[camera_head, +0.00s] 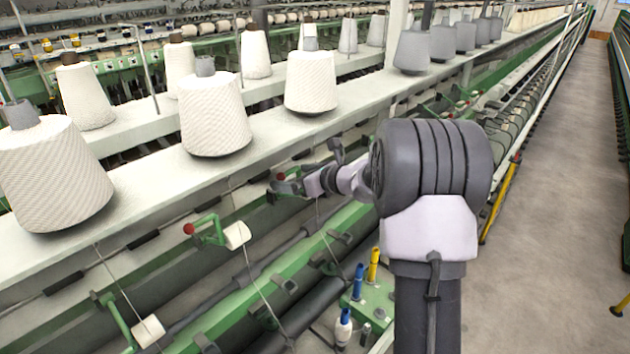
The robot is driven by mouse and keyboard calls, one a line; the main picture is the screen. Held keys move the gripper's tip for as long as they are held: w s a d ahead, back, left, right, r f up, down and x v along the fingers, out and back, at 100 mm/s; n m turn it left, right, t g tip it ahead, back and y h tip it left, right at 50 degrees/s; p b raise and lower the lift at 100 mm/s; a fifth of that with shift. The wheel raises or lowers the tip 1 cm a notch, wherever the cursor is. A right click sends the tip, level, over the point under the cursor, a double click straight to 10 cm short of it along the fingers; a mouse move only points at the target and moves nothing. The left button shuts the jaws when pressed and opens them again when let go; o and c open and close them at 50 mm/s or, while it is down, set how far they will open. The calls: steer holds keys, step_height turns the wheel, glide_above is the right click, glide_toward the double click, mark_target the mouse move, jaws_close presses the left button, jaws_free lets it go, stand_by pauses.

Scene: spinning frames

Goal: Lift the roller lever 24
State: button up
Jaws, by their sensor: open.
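A green roller lever with a red ball knob (281,176) is at my gripper (286,184), at the left end of my outstretched arm. The jaws are open, around or right beside the lever's knob end; contact cannot be made out. My gripper and wrist hide most of that lever and its roller. A second green lever with a red knob (189,229) and a white roller (237,235) is nearer, to the left. A third lever's white roller (148,330) shows at the bottom left. No number is readable on any lever.
White yarn cones (212,115) and grey cones (411,50) stand on the light shelf (150,185) above the levers. Thin threads run down from it. A green box (372,300) with blue and yellow bobbins sits below. The grey aisle floor (560,200) is clear on the right.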

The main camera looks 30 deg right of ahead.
steer(key=b+v, duration=0.1)
steer(key=v, duration=1.2)
steer(key=shift+s+a+f+b, duration=0.1)
steer(key=shift+s+b, duration=0.05)
steer(key=shift+b, duration=0.2)
